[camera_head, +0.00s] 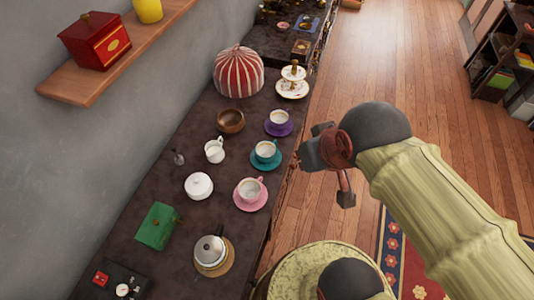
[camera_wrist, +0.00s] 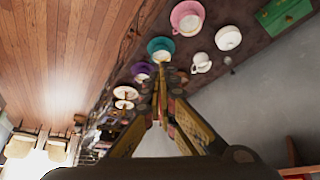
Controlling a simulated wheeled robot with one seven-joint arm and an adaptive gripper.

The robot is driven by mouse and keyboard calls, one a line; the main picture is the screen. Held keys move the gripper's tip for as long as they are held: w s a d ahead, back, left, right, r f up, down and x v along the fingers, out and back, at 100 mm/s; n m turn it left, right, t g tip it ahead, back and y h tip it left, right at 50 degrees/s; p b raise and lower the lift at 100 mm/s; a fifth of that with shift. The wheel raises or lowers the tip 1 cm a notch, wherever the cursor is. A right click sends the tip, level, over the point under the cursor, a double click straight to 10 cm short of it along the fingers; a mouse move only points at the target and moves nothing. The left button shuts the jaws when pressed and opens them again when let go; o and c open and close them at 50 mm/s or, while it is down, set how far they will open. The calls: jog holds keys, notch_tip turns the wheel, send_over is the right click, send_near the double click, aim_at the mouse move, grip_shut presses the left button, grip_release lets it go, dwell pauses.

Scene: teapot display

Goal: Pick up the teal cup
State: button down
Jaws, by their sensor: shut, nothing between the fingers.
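The teal cup (camera_head: 265,150), pale inside, stands upright on its teal saucer (camera_head: 257,163) near the right edge of the dark counter, between a purple cup and a pink cup. It also shows in the wrist view (camera_wrist: 160,53), just beyond the fingertips. My gripper (camera_wrist: 160,75) is shut and empty, its fingers converging in line with the cup and hiding part of it. In the head view my gripper is apart from the cup, to its right, beyond the counter edge; its fingertips are hard to make out there.
The purple cup (camera_head: 279,117) and pink cup (camera_head: 250,189) flank the teal one. A white creamer (camera_head: 214,152), white lidded bowl (camera_head: 199,186), wooden bowl (camera_head: 230,121) and teapot (camera_head: 209,249) share the counter (camera_head: 180,220). The wooden floor (camera_head: 375,60) right of it is open.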

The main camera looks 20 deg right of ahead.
aim_at(262, 145)
jog(key=c, duration=2.5)
grip_release()
jog(key=shift+c, duration=0.2)
